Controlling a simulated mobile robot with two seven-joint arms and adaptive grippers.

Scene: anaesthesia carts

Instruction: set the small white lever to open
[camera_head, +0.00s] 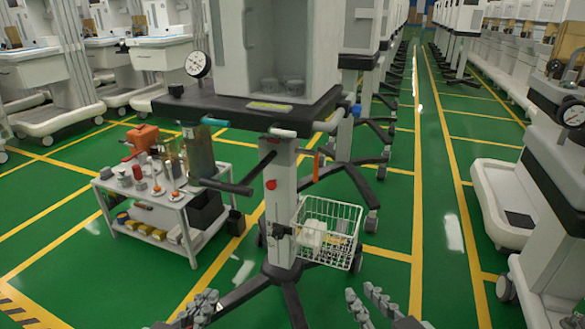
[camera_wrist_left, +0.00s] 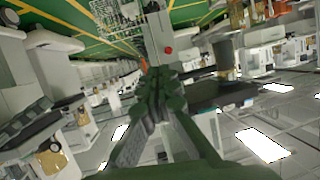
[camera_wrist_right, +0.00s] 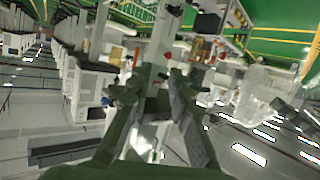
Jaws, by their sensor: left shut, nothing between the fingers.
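A cart with a dark top and a pale column (camera_head: 284,215) stands ahead of me. A short white lever (camera_head: 283,132) shows at the front of the top, above the column. A thicker white handle (camera_head: 330,122) sticks out at the top's right corner; I cannot tell which is the task's lever. My left gripper (camera_head: 203,304) is shut and empty, low in the head view; it also shows in the left wrist view (camera_wrist_left: 158,92). My right gripper (camera_head: 368,302) is open and empty, low right of the column; its spread fingers show in the right wrist view (camera_wrist_right: 150,86). Neither touches the cart.
A teal-ended lever (camera_head: 214,122), a black bar (camera_head: 225,186), an orange lever (camera_head: 316,165) and a red knob (camera_head: 270,184) are on or near the cart. A wire basket (camera_head: 328,225) hangs right of the column. A low loaded table (camera_head: 160,205) stands left. Green floor is free at right.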

